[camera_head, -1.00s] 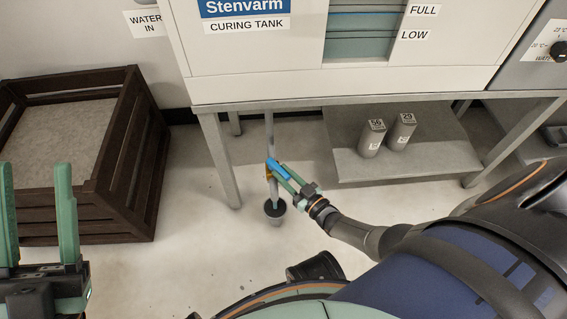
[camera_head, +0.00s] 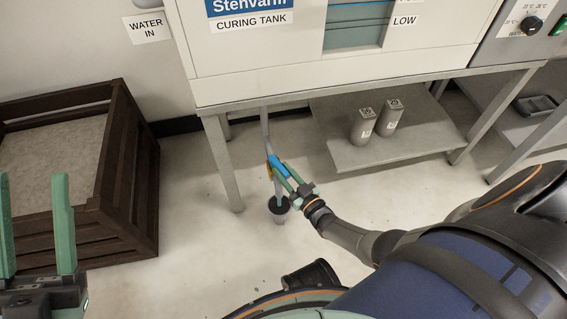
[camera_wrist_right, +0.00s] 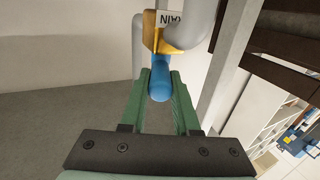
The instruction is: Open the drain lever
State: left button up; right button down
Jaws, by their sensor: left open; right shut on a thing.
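The drain lever (camera_head: 278,166) is a blue handle on a brass valve (camera_head: 268,172) on the grey drain pipe (camera_head: 265,132) under the curing tank. My right gripper (camera_head: 282,170) is shut on the lever. In the right wrist view the lever (camera_wrist_right: 160,80) lies between the green fingers of the right gripper (camera_wrist_right: 160,86), with the brass valve (camera_wrist_right: 163,38) and part of a label (camera_wrist_right: 168,19) beyond it. My left gripper (camera_head: 36,225) is open and empty at the left edge, far from the lever.
A dark-rimmed floor drain (camera_head: 279,204) lies below the pipe. A grey table leg (camera_head: 223,170) stands just left of the pipe. A wooden crate (camera_head: 125,165) is at the left. Two grey cylinders stand on a low shelf (camera_head: 400,143) at the right.

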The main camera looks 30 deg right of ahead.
pick_arm(q)
jog(key=shift+a, duration=0.2)
pick_arm(e)
jog(key=shift+a, duration=0.1)
dwell(0.4)
jog(key=c, duration=0.6)
grip_release()
jog(key=shift+c, duration=0.2)
jog(key=shift+s, duration=0.1)
